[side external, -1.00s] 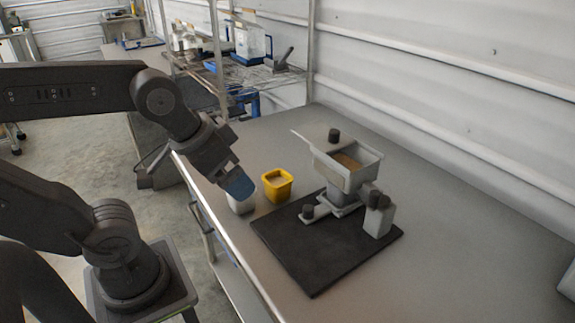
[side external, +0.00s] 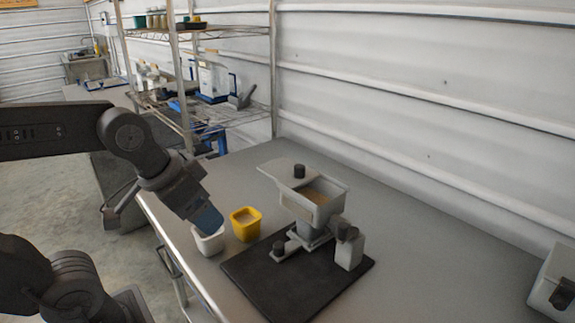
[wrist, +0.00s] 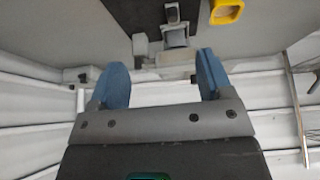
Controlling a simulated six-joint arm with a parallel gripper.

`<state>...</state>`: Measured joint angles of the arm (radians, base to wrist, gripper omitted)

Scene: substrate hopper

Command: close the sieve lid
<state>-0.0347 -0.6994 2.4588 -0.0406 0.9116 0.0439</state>
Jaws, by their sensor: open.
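The grey hopper (side external: 312,203) holds tan substrate and stands on a black mat (side external: 300,283). Its flat sieve lid (side external: 277,169) is swung out toward the back left, leaving the hopper top uncovered. A black knob (side external: 299,171) stands up on the lid. My gripper (side external: 207,219) has blue fingers, points down and is left of the hopper, apart from the lid. In the side view it overlaps a white cup (side external: 209,241); I cannot tell whether they touch. In the wrist view my gripper (wrist: 162,78) is open and empty, with the hopper (wrist: 175,40) beyond it.
A yellow cup (side external: 246,225) stands between my gripper and the hopper. A grey block with black knobs (side external: 349,251) stands at the hopper's right. A grey box (side external: 555,283) is at the far right.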

